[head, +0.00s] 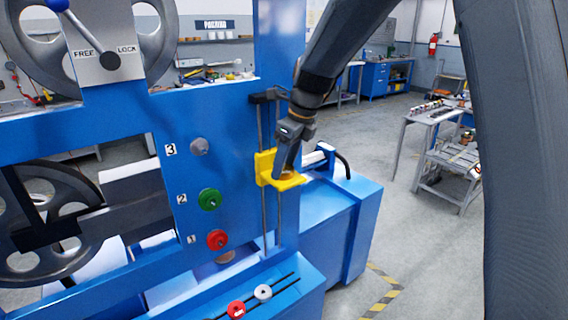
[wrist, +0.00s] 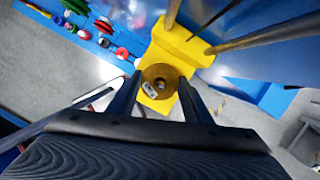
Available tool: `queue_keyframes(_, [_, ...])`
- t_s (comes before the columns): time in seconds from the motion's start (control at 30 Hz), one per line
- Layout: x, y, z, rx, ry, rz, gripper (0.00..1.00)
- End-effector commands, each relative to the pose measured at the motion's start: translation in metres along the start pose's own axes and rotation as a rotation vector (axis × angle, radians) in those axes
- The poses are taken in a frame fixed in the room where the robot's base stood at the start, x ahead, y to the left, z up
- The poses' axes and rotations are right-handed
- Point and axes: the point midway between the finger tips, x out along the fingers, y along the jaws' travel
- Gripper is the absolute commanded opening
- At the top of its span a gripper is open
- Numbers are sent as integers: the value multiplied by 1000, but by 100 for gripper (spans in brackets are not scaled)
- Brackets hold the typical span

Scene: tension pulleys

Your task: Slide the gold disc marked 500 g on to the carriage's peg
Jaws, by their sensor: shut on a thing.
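The gold disc (wrist: 168,72) is between the two fingers of my gripper (wrist: 160,90) in the wrist view. It has a centre hole and a small pale label whose print is too small to read. The yellow carriage (head: 265,163) is on vertical rods at the right of the blue frame; it also shows in the wrist view (wrist: 168,45). In the head view my gripper (head: 280,170) is at the carriage's shelf and partly hides it. The disc lies over the shelf. I cannot clearly make out the peg, or whether it is in the hole.
Steel rods (wrist: 258,38) run close beside the carriage. The blue frame (head: 225,125) carries a grey, a green (head: 210,199) and a red knob (head: 217,240).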

Motion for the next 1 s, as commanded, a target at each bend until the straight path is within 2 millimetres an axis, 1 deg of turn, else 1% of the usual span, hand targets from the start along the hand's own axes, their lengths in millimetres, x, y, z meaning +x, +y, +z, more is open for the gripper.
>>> queue_keyframes(0.4, [1, 0, 0, 0, 0, 0, 6])
queue_keyframes(0.43, [1, 0, 0, 0, 0, 0, 50])
queue_keyframes(0.53, [2, 0, 0, 0, 0, 0, 67])
queue_keyframes(0.83, [1, 0, -1, 0, 1, 1, 67])
queue_keyframes(0.93, [-6, 0, 0, 0, -1, -1, 67])
queue_keyframes(1.0, [-15, -1, 0, 0, -3, -2, 67])
